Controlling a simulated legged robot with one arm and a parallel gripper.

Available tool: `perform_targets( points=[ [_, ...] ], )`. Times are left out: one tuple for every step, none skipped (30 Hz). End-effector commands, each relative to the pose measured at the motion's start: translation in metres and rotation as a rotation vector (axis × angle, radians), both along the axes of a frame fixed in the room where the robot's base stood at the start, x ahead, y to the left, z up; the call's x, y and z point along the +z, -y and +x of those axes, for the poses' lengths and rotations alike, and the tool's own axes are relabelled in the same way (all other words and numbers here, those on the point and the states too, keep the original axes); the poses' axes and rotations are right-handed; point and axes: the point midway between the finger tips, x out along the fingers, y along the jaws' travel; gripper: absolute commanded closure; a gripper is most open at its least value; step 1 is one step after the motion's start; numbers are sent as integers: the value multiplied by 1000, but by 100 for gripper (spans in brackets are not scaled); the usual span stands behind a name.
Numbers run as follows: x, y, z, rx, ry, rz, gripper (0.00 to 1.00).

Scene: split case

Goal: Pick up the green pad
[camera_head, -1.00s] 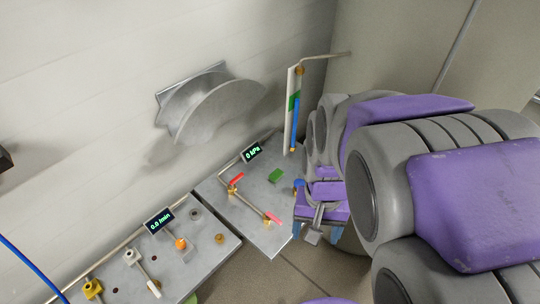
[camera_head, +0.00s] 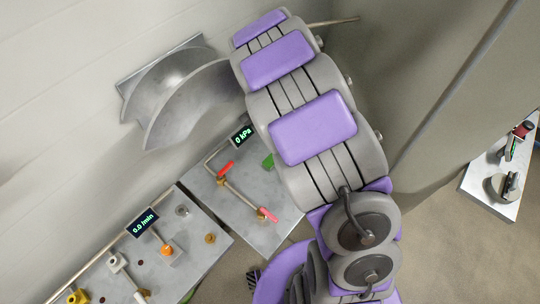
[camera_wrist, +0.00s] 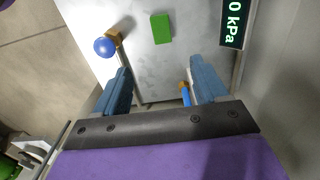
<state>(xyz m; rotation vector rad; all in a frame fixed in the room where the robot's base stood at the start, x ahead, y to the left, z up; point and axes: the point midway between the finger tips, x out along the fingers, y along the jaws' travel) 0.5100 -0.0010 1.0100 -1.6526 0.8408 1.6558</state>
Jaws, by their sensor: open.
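The green pad (camera_wrist: 161,29) is a small flat block on a grey metal panel (camera_wrist: 183,62). In the wrist view it lies beyond my fingertips, apart from them and near the middle. In the head view part of the pad (camera_head: 268,161) shows beside my arm, which hides the rest. My gripper (camera_wrist: 160,85) is open with its two blue fingers spread and nothing between them. My gripper is hidden behind my arm in the head view.
A display reading 0 kPa (camera_wrist: 235,20) stands right of the pad. A blue ball (camera_wrist: 104,47) on a brass fitting is to its left. Red-handled valves (camera_head: 226,169) and a second panel (camera_head: 200,250) with a 0.0 l/min display sit nearby.

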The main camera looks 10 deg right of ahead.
Motion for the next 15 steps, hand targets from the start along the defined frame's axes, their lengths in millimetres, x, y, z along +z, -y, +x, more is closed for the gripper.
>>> perform_targets(
  points=[
    [-4, 0, 0, -1, -1, 0, 28],
    [-7, -1, 0, -1, -1, 0, 28],
    [-11, -1, 0, -1, -3, 0, 28],
    [-15, -1, 0, -1, -3, 0, 28],
    [-20, -1, 0, -1, -4, 0, 28],
    [-27, -1, 0, -1, -4, 0, 28],
    [-33, 0, 1, -1, -4, -1, 28],
    [-39, 0, 1, -1, -6, -1, 28],
    [-48, 0, 0, -1, -8, 1, 28],
    [-54, 0, 0, -1, -9, 1, 28],
    [-59, 0, 0, -1, -8, 1, 28],
    [-67, 0, 0, -1, -7, 1, 28],
    [-73, 0, 0, -1, -6, 1, 28],
    [-79, 1, 0, -1, -5, 0, 28],
    [-87, 1, 0, -1, -7, 1, 28]
  ],
)
